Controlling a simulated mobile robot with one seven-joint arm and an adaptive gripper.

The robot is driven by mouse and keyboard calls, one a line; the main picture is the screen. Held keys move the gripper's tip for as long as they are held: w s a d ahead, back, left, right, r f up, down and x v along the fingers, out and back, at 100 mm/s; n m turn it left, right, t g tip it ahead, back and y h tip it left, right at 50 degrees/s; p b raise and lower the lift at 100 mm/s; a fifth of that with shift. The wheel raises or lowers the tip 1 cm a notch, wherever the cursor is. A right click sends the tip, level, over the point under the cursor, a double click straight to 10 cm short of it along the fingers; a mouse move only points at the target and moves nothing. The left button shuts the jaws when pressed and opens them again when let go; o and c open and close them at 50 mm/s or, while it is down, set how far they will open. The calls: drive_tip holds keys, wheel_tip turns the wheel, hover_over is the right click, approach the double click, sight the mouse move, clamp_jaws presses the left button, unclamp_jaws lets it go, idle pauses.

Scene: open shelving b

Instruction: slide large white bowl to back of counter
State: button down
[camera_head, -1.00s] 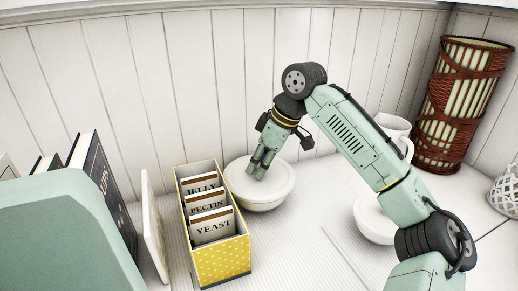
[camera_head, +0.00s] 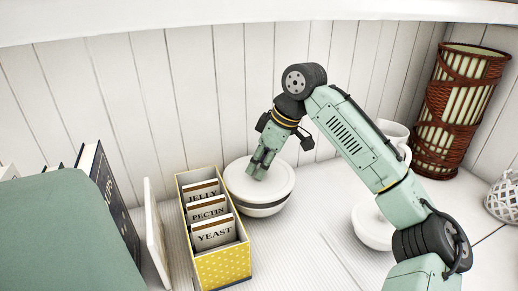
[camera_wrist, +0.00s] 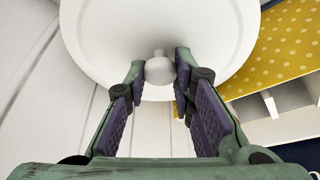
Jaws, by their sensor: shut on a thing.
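The large white bowl (camera_head: 262,210) stands on the counter beside the yellow box, with a round white lid (camera_head: 282,185) over it. A dark band shows between lid and bowl, so the lid appears slightly raised. My gripper (camera_head: 258,174) points down onto the middle of the lid. In the wrist view, my gripper (camera_wrist: 159,72) is shut on the lid's round knob (camera_wrist: 160,71), one finger on each side. The lid (camera_wrist: 110,40) fills the top of that view, and the bowl beneath is hidden there.
A yellow dotted box (camera_head: 222,268) of cards stands close left of the bowl, with books (camera_head: 108,190) farther left. A second white bowl (camera_head: 368,232), a white pitcher (camera_head: 394,133) and a wicker vase (camera_head: 455,115) are to the right. White plank wall (camera_head: 210,90) is behind.

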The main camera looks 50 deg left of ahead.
drive_tip(key=shift+f, duration=1.2)
drive_tip(key=c, duration=1.3)
unclamp_jaws()
drive_tip(key=v, duration=1.2)
drive_tip(key=shift+d, duration=0.1)
